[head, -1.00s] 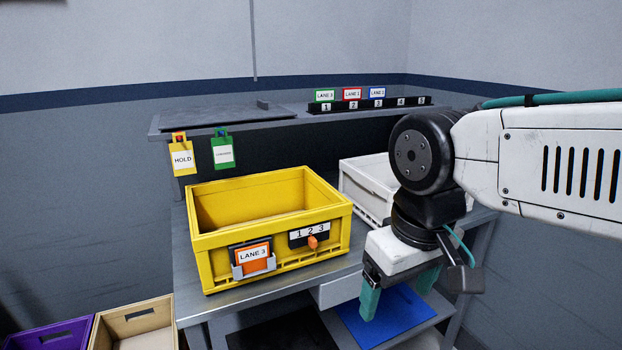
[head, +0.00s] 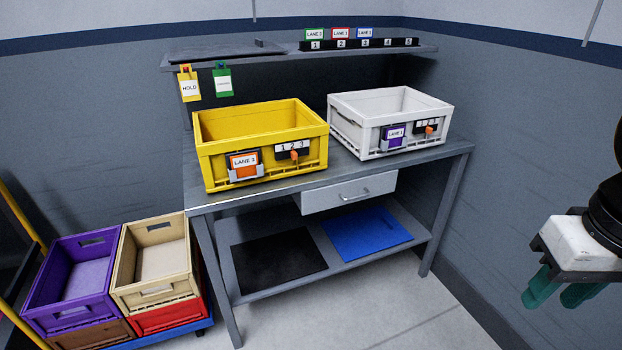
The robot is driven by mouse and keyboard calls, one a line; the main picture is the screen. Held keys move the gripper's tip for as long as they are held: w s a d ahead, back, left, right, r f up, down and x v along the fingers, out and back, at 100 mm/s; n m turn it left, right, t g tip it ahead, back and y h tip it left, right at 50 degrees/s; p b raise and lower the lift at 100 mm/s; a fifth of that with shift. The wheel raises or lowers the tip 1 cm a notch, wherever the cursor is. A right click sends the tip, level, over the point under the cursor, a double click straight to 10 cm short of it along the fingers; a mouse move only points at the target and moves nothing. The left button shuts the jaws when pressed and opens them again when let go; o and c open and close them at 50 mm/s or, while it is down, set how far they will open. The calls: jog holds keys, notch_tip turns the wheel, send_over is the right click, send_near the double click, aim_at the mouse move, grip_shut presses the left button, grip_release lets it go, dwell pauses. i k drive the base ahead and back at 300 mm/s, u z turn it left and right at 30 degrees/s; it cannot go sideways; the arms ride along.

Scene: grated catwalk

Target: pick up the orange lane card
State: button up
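The orange lane card (head: 244,172), marked LANE 3, sits in a grey holder on the front of the yellow crate (head: 262,142). The crate stands on the left part of the grey workbench (head: 276,187). To the right of the card is a plate marked 1 2 3 with an orange pointer (head: 294,155). My gripper (head: 558,295) hangs at the far right edge, fingers down, well away from the card. Its two teal fingers are apart with nothing seen between them; part of the gripper is cut off by the frame.
A white crate (head: 386,112) with a purple lane card (head: 394,135) stands right of the yellow one. A rack (head: 360,44) on the shelf holds green, red and blue cards. Purple (head: 52,303) and tan (head: 128,290) crates are stacked at lower left. Floor before the bench is clear.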

aim_at(245, 165)
jog(key=z, duration=0.8)
jog(key=i, duration=1.2)
jog(key=u, duration=0.7)
jog(key=i, duration=0.55)
jog(key=u, duration=1.1)
jog(key=i, duration=0.5)
jog(key=u, duration=0.55)
